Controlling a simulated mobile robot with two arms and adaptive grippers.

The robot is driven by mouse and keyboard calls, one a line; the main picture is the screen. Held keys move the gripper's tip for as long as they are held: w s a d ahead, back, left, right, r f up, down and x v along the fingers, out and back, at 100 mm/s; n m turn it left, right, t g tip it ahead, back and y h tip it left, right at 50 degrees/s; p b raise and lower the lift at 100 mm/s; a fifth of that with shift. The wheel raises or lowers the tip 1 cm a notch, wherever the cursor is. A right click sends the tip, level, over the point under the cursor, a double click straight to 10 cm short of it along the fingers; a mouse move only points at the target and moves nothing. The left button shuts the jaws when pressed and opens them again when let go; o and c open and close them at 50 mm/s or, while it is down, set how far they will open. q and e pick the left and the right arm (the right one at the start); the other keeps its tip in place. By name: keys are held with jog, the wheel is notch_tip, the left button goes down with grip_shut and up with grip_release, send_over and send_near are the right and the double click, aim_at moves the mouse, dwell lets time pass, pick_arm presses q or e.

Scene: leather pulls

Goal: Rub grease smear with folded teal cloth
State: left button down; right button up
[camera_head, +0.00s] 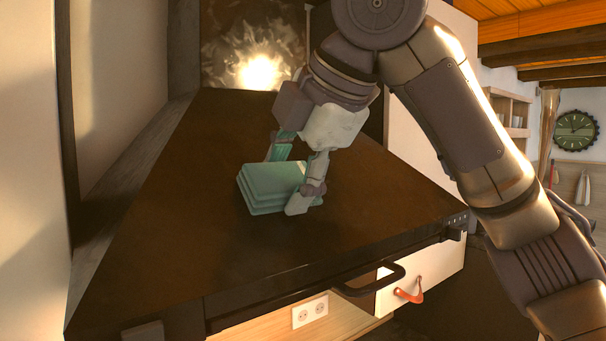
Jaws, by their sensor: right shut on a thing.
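The folded teal cloth (268,186) is a small layered stack on the dark brown counter top (170,230). My right gripper (284,178) reaches down over it from the upper right. Its fingers are shut on the cloth, one at the far side and one at the near right side. The cloth appears to rest on or just over the surface; I cannot tell which. No grease smear can be made out clearly on the dark top; part of the surface is hidden by the cloth and gripper. My left gripper is not in view.
The counter's front edge carries a black handle bar (369,281). Below it are a white drawer with an orange-red pull (408,292) and a socket (310,311). A pale wall (110,90) bounds the left. A bright glow (259,71) shows behind. The counter's left and front are clear.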

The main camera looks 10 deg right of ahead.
aim_at(344, 184)
jog(key=shift+w+d, duration=0.7)
jog(key=shift+d, duration=0.95)
jog(key=shift+w+d, duration=0.65)
jog(key=shift+d, duration=1.05)
jog(key=shift+w+d, duration=0.7)
jog(key=shift+d, duration=0.95)
jog(key=shift+s+a, duration=0.7)
jog(key=shift+a, duration=1)
jog(key=shift+s+a, duration=0.65)
jog(key=shift+a, duration=1.05)
jog(key=shift+s+a, duration=0.7)
jog(key=shift+a, duration=1)
jog(key=shift+d, duration=0.1)
jog(key=shift+s+d+r, duration=0.15)
jog(key=shift+d+r, duration=0.05)
jog(key=shift+r, duration=0.25)
jog(key=v, duration=0.4)
jog(key=shift+s, duration=0.2)
jog(key=shift+s+d+r, duration=0.1)
jog(key=shift+s+r, duration=0.05)
jog(key=shift+r, duration=0.15)
